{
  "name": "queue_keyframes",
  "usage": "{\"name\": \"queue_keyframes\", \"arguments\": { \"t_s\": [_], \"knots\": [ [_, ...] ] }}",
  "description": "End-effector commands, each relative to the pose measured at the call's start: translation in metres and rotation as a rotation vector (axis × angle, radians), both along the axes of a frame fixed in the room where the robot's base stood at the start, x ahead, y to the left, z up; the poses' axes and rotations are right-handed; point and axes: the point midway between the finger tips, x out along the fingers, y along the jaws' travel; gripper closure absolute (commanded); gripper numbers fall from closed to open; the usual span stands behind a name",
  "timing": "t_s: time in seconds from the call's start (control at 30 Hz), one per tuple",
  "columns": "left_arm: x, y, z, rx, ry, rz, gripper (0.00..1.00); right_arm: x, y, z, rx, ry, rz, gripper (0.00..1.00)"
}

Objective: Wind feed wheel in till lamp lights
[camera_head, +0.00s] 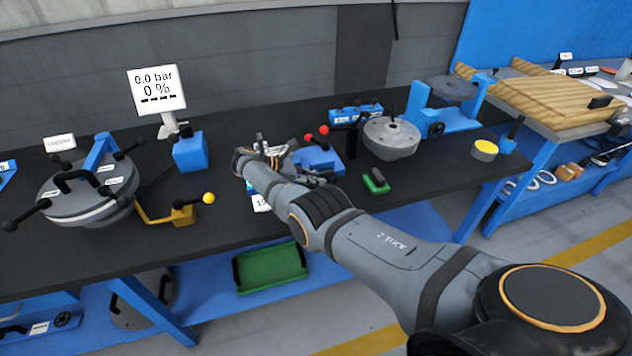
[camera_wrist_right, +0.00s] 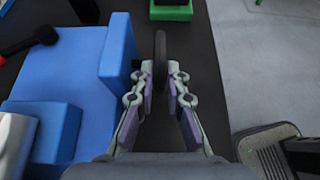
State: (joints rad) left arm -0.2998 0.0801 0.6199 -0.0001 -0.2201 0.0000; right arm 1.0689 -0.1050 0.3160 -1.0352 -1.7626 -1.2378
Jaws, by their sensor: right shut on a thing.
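The feed wheel (camera_wrist_right: 160,58) shows edge-on in the right wrist view as a thin dark disc beside a blue block (camera_wrist_right: 118,55). My right gripper (camera_wrist_right: 160,82) is shut on the wheel, one finger on each side of its rim. In the head view my right gripper (camera_head: 322,180) is small and partly hidden, at the near side of the blue fixture (camera_head: 320,158) with red ball knobs; the wheel cannot be made out there. I cannot make out a lit lamp. My left gripper is not in view.
A green-and-black block (camera_head: 376,183) lies just beyond the wheel. A display (camera_head: 157,90) reads 0.0 bar and 0 %. A lidded round vessel (camera_head: 88,195) stands at the left, a grey flanged shell (camera_head: 391,138) at the right.

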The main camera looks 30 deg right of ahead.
Motion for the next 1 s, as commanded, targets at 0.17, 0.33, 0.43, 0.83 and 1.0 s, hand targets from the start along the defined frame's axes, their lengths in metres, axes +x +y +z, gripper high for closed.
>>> {"name": "queue_keyframes", "arguments": {
  "t_s": [0.17,0.33,0.43,0.83,1.0],
  "knots": [
    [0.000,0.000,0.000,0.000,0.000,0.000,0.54,0.000,0.000,0.000,-0.001,0.000,0.001,1.00],
    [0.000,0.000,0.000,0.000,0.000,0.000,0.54,0.000,0.000,0.000,0.000,0.000,0.001,0.86],
    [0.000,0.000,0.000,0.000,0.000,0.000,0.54,0.000,0.000,0.000,0.000,0.000,0.001,0.77],
    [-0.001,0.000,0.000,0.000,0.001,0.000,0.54,0.001,0.000,0.007,0.000,-0.003,0.002,0.77],
    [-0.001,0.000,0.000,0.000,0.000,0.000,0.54,0.001,0.000,0.032,0.000,-0.007,0.000,0.77]
  ]
}}
